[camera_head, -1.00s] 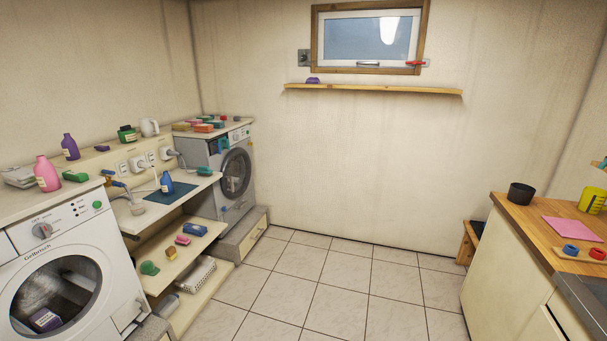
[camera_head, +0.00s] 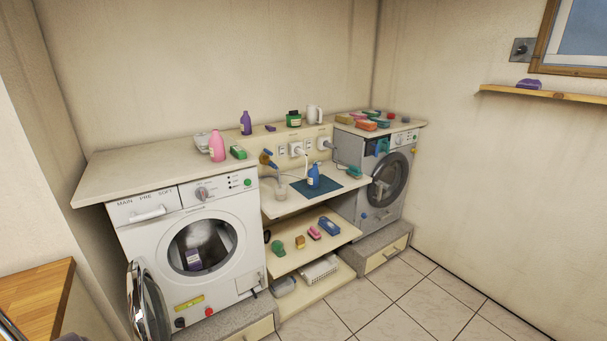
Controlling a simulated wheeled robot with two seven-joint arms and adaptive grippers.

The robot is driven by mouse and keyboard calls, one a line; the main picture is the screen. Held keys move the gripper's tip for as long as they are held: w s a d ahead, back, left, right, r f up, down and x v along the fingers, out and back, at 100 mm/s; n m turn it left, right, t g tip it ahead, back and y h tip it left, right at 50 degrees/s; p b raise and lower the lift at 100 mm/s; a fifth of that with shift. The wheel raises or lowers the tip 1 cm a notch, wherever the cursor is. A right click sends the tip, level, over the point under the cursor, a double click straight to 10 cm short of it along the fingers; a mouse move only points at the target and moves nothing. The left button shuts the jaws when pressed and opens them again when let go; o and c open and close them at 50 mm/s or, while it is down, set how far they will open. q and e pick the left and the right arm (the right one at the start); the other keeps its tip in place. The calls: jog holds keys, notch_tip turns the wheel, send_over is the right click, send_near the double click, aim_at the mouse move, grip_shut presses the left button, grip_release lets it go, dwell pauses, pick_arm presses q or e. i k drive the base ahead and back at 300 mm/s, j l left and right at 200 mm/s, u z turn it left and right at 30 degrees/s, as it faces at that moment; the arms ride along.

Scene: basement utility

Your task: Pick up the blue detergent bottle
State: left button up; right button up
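The blue detergent bottle (camera_head: 313,176) stands upright on a dark blue mat (camera_head: 330,187), on the lower worktop between the two washing machines. It has a pale label on its front. It looks unobstructed from this side. Neither of my grippers shows in the head view, so I cannot see whether they are open or shut.
The left washing machine (camera_head: 150,255) has its round door (camera_head: 149,305) swung open. A pink bottle (camera_head: 217,146) stands on the counter. Tiled floor (camera_head: 400,300) at the lower right is clear.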

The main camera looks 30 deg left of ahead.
aim_at(313, 173)
jog(key=i+j+u, duration=0.25)
jog(key=i+j, duration=0.2)
jog(key=i, duration=0.3)
jog(key=i+j+u, duration=0.15)
jog(key=i, duration=0.25)
